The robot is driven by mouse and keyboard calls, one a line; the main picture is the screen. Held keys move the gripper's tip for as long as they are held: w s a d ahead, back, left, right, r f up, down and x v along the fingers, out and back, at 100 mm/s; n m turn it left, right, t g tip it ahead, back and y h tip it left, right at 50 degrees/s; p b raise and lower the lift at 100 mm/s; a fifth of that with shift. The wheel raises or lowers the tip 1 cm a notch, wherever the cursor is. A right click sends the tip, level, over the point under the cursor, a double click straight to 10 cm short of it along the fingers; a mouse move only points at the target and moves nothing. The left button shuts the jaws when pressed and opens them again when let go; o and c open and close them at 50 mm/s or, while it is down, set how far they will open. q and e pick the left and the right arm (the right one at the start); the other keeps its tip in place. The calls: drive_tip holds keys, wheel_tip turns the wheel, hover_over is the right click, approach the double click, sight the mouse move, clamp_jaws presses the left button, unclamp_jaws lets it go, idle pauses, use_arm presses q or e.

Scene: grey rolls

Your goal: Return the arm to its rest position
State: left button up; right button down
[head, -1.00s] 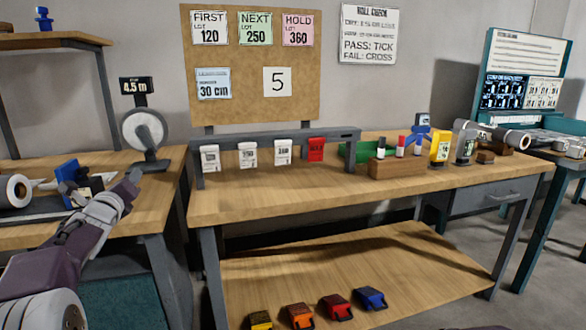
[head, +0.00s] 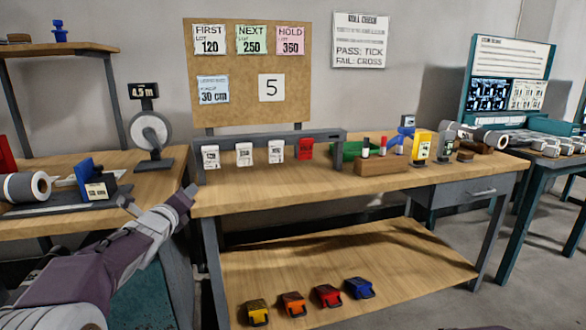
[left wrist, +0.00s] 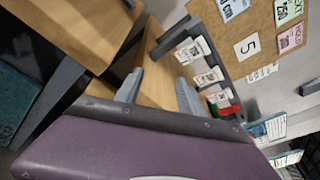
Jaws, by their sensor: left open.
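My left arm comes in from the lower left in the head view. Its gripper (head: 158,200) is open and empty, in front of the gap between the left bench and the middle bench. In the left wrist view the two grey fingers (left wrist: 158,90) stand apart with nothing between them, and the bench's wooden top shows beyond. My right gripper is in neither view.
The middle bench (head: 290,188) holds hanging tags, a wooden marker block (head: 382,167) and bottles. Coloured clips lie on its lower shelf (head: 400,255).

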use_arm(q)
drive_tip(key=s+d+f+n+g+h+p, duration=0.1)
drive_tip(key=s+d+f+n+g, duration=0.4)
drive_tip(key=f, duration=0.4)
drive_tip(key=s+d+f+n+g+p, duration=0.1)
drive_tip(key=s+d+f+n+g, duration=0.1)
drive_tip(key=s+d+f+n, duration=0.45)
drive_tip(key=s+f+n+g, duration=0.4)
drive_tip(key=s+f+n, duration=0.4)
drive_tip(key=s, duration=0.3)
drive_tip(key=s+f+n+g, duration=0.4)
drive_tip(key=s+f+n, duration=0.35)
drive_tip(key=s, duration=0.45)
wheel_tip(320, 180, up, 39)
drive_tip(key=p, duration=3.8)
drive_tip(key=shift+w+a+f+h, duration=0.15)
drive_tip(key=shift+w+a+h, duration=0.15)
drive_tip(key=shift+w+a, duration=0.1)
drive_tip(key=shift+f+n, duration=0.1)
drive_tip(key=shift+n, duration=0.2)
